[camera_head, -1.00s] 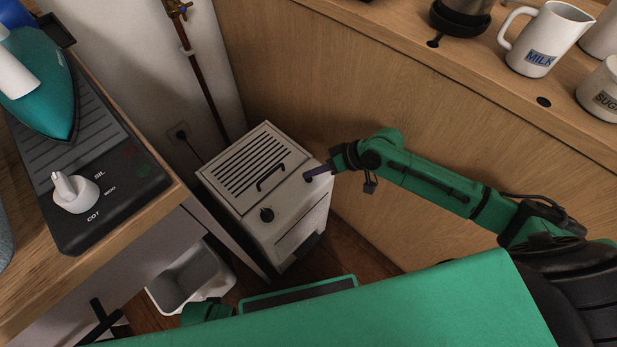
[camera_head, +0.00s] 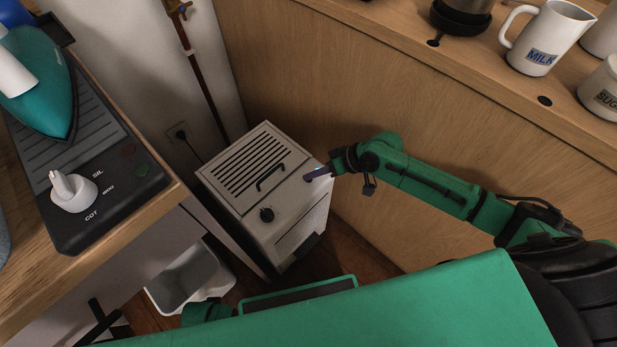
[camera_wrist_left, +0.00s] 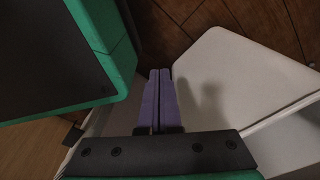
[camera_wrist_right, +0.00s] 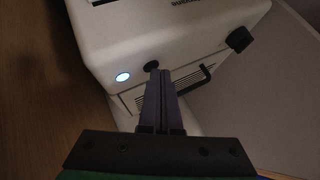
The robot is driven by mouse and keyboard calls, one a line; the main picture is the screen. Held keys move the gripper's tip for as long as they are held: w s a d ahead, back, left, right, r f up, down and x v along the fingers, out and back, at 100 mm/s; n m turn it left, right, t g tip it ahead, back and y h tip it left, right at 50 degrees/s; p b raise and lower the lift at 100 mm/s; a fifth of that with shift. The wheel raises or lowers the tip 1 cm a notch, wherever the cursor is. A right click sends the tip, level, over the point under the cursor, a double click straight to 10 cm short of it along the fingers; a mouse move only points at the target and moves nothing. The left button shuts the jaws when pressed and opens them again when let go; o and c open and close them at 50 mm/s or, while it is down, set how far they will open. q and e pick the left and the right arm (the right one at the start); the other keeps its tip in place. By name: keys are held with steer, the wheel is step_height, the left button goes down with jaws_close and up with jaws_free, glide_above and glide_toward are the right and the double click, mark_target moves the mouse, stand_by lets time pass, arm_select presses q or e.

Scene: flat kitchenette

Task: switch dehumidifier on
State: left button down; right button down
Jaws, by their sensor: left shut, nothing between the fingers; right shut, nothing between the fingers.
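The dehumidifier (camera_head: 246,208) is a white box with a slotted top, a black handle and a black knob (camera_head: 266,214), standing on the floor against the wooden panel. My right gripper (camera_head: 308,178) is shut and empty, its tips at the top's right corner. In the right wrist view, the shut fingers (camera_wrist_right: 160,72) reach a small round black button (camera_wrist_right: 152,65); I cannot tell whether they touch it. A round light (camera_wrist_right: 123,77) beside the button glows bluish white. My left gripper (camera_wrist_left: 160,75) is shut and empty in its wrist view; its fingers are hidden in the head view.
A wooden counter at left holds a teal iron (camera_head: 42,95) and a black panel with a white knob (camera_head: 73,191). A pale bin (camera_head: 190,278) stands below. The right-hand ledge bears a milk jug (camera_head: 548,38). A pipe and a socket (camera_head: 180,134) are behind the dehumidifier.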

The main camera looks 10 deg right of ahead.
steer(key=shift+r+p, duration=0.7)
steer(key=shift+p, duration=0.2)
arm_select(q)
steer(key=shift+r, duration=0.8)
steer(key=shift+s+f, duration=0.1)
arm_select(e)
steer(key=shift+f, duration=0.1)
